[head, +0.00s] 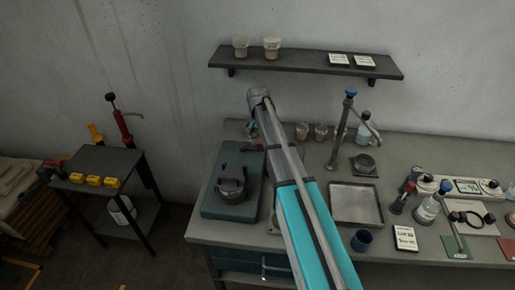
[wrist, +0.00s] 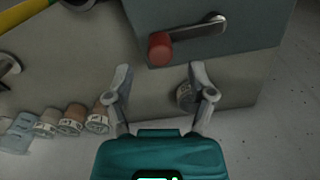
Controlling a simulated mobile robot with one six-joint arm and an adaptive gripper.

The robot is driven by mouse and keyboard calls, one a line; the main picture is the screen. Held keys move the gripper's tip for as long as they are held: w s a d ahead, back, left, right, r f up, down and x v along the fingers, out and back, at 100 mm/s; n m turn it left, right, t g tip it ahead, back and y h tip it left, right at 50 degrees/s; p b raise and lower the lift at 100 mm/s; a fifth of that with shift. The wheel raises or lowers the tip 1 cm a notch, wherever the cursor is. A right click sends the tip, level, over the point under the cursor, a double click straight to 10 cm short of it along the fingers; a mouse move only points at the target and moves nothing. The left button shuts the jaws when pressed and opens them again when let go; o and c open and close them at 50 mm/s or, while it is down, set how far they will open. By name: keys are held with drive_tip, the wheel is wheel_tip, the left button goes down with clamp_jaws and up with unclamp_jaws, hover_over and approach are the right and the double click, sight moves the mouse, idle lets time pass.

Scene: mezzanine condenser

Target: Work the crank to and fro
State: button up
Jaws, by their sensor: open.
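The crank shows in the wrist view as a short metal arm (wrist: 200,32) with a red knob (wrist: 160,48) at its left end. It sits on the face of a dark grey-green box (wrist: 262,28). My gripper (wrist: 160,72) is open and empty. Its two fingertips stand apart on either side of the knob's line, with the knob just beyond them and no contact visible.
Several labelled jars (wrist: 70,122) stand left of my gripper in the wrist view. A shelf (head: 300,63) hangs above.

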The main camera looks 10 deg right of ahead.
sight(258, 142)
drive_tip(key=shift+f+b, duration=1.85)
drive_tip(key=shift+f, duration=0.25)
clamp_jaws()
